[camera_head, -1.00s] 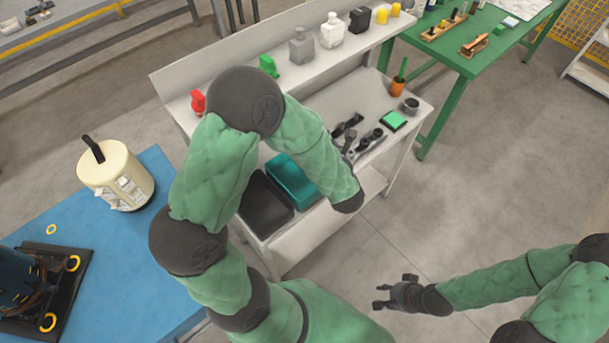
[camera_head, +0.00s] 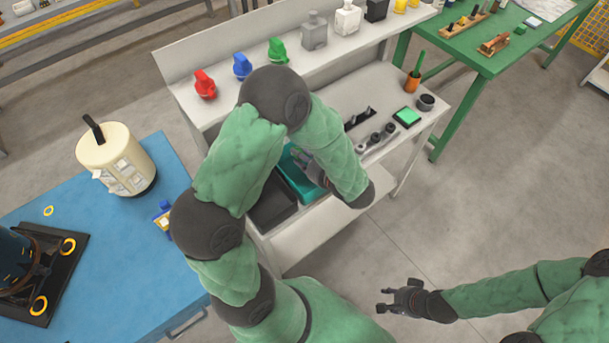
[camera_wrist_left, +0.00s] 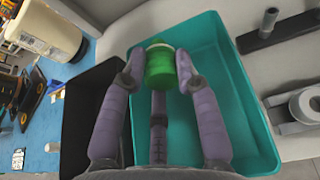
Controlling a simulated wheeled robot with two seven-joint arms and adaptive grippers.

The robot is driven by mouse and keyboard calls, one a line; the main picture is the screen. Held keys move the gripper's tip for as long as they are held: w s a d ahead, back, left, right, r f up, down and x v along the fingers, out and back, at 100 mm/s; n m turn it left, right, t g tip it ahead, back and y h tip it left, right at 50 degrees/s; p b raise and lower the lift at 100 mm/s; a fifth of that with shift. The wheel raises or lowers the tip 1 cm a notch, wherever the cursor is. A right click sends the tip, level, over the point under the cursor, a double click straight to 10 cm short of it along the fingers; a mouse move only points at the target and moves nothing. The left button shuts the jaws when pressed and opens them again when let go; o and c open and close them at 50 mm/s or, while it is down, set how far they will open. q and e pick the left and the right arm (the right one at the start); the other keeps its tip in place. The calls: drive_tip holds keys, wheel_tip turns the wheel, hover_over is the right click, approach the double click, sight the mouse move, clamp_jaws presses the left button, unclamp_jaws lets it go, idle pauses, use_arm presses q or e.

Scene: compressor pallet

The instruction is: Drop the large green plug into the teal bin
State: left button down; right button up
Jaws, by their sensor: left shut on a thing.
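The large green plug (camera_wrist_left: 160,70) is a short green cylinder, seen between the fingers of my left gripper (camera_wrist_left: 161,66) in the left wrist view. That gripper is shut on it and holds it over the teal bin (camera_wrist_left: 250,120). In the head view my left gripper (camera_head: 304,162) is partly hidden by my own arm, and the plug cannot be made out there. The teal bin also shows in the head view (camera_head: 292,182), partly covered by the arm. My right gripper (camera_head: 384,300) is open and empty above the floor.
A black bin (camera_head: 272,208) stands directly left of the teal bin on the white bench. Dark fittings (camera_head: 376,138) lie on the bench to the right. Red (camera_head: 204,84), blue (camera_head: 242,66) and green (camera_head: 278,48) parts stand on the upper shelf.

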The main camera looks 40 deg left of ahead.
use_arm(q)
wheel_tip(320, 180, down, 2)
drive_tip(key=shift+f+b, duration=0.1)
drive_tip(key=shift+b, duration=0.45)
drive_tip(key=c, duration=0.8)
unclamp_jaws()
drive_tip(key=shift+c, duration=0.2)
drive_tip(key=shift+d, duration=0.15)
drive_tip(key=v, duration=1.1)
drive_tip(key=shift+s+d, duration=0.2)
drive_tip(key=shift+d, duration=0.15)
